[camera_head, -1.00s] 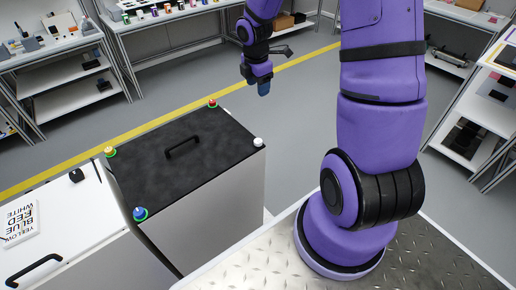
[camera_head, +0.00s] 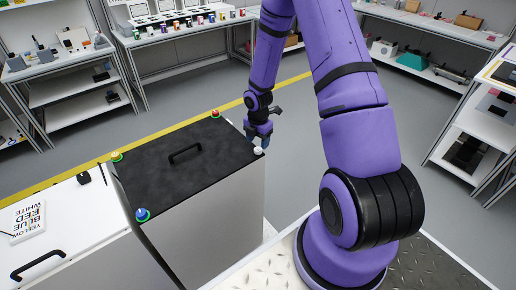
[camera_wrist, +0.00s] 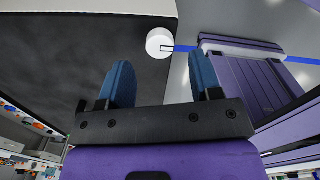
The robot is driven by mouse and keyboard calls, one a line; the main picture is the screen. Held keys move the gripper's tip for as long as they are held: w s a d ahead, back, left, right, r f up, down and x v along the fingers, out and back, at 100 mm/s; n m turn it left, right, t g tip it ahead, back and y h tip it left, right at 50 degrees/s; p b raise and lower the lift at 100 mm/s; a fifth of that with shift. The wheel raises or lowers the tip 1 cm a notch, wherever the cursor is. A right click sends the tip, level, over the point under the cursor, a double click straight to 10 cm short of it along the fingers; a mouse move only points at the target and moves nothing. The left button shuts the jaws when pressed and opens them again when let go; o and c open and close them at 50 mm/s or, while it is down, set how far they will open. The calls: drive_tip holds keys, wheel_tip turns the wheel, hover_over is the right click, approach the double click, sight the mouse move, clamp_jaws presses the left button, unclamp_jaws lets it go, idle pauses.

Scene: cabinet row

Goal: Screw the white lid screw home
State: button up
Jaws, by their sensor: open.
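The white lid screw (camera_head: 258,150) stands at the right corner of the black lid (camera_head: 165,165) on the grey cabinet. No coloured ring shows around it. In the wrist view the white screw (camera_wrist: 159,42) is ahead of my gripper (camera_wrist: 163,82), beyond the fingertips and roughly between their lines, a little to the right. The two blue fingers are apart and nothing is between them. In the head view my gripper (camera_head: 265,141) is close above and beside the white screw. Whether a finger touches it cannot be told.
A black handle (camera_head: 185,154) rises from the lid. A white cabinet with a colour-word card (camera_head: 28,220) stands at left.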

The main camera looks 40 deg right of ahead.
sight(258, 149)
drive_tip(key=shift+f, duration=2)
